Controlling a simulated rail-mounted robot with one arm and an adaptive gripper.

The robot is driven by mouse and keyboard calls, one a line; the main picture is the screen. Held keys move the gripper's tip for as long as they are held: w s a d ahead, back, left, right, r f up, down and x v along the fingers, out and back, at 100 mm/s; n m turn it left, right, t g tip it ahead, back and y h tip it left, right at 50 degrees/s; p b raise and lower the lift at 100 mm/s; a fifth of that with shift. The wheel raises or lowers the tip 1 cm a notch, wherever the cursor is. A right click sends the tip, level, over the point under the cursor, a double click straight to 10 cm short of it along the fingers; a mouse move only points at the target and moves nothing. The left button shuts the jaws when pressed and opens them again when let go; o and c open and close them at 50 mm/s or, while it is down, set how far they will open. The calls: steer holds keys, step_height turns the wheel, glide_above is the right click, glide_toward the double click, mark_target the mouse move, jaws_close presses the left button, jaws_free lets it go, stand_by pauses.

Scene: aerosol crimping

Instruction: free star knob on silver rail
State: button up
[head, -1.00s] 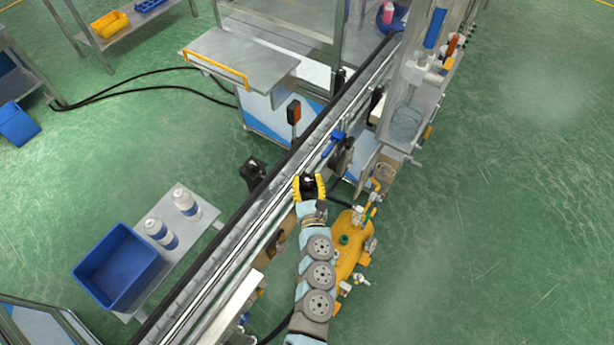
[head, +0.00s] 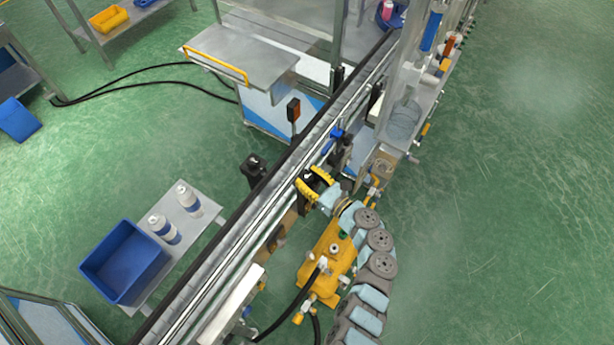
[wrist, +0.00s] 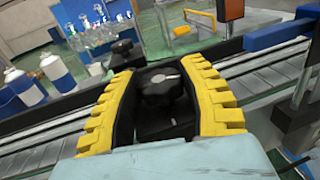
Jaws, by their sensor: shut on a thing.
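A black star knob (wrist: 160,85) sits between the two yellow-backed fingers of my gripper (wrist: 165,90) in the wrist view. The fingers flank it on both sides and are shut on it. In the head view my gripper (head: 315,184) is at the near side of the conveyor, by the silver rail (head: 237,243). There the knob is mostly hidden between the fingers. The knob's lower part and its mount are dark and hard to make out. A second black knob (wrist: 122,47) stands beyond in the wrist view, also seen across the conveyor in the head view (head: 253,168).
A blue clamp part (head: 336,134) and an orange-topped sensor (head: 293,110) stand further along the conveyor. White bottles (head: 188,199) and a blue bin (head: 125,262) are on a side table at left.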

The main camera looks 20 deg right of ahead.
steer(key=shift+n+g+y+b, duration=0.7)
steer(key=shift+n+y, duration=0.5)
steer(key=shift+y, duration=0.4)
steer(key=shift+n+g+y+b, duration=0.65)
steer(key=shift+n+g+y, duration=0.5)
steer(key=shift+y, duration=0.25)
steer(key=o, duration=1.2)
steer(key=v, duration=1.2)
steer(key=shift+r, duration=0.1)
steer(key=shift+a, duration=0.1)
